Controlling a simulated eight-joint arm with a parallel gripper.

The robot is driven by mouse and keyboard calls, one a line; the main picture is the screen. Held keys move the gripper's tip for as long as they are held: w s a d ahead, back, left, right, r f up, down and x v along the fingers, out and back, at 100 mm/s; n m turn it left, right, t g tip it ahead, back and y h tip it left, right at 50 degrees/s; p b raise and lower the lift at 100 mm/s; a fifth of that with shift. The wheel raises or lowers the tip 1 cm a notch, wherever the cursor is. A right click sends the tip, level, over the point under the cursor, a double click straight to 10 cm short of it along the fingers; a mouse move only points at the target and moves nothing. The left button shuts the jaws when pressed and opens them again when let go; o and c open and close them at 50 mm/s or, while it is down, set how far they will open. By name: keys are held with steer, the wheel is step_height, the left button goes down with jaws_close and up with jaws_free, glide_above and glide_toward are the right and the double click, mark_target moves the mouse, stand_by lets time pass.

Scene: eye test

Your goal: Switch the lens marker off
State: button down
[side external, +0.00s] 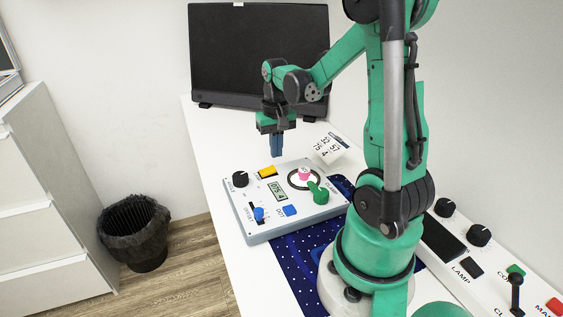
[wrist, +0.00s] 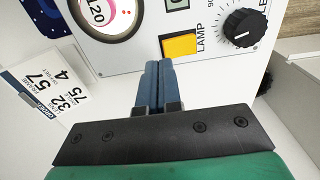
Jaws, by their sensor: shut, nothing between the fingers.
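The lens marker (side external: 247,229) is a light grey box on the white table. A yellow LAMP switch (side external: 267,171) is at its back edge, with a small display (side external: 277,191) in front of it. The switch also shows in the wrist view (wrist: 181,46); I cannot tell if it is on or off. A pink-and-white lens piece (side external: 304,174) sits in a dark ring, beside a green lever (side external: 318,192). My gripper (side external: 277,155) is shut and empty, pointing down near the switch. Its fingertips (wrist: 158,66) appear just beside the switch; contact is unclear.
The box also has a black knob (side external: 240,179), a blue slider (side external: 258,213) and a blue DOT button (side external: 290,210). A numbered card (side external: 328,147) lies behind it. A dark monitor (side external: 258,52) stands at the back. Another control panel (side external: 451,243) is at the right.

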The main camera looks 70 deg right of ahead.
mark_target(277, 171)
steer(key=shift+f, duration=1.5)
stand_by(1.0)
step_height(277, 171, up, 7)
stand_by(0.8)
steer(key=w+a+r+n+t, duration=0.1)
steer(key=a+n+t, duration=0.2)
steer(key=a, duration=0.6)
steer(key=w+a+r+n+t, duration=0.1)
steer(key=a+n+t, duration=0.3)
steer(key=a, duration=0.6)
steer(key=shift+w+a+r+n, duration=0.3)
steer(key=shift+r+n, duration=0.05)
steer(key=shift+n, duration=0.65)
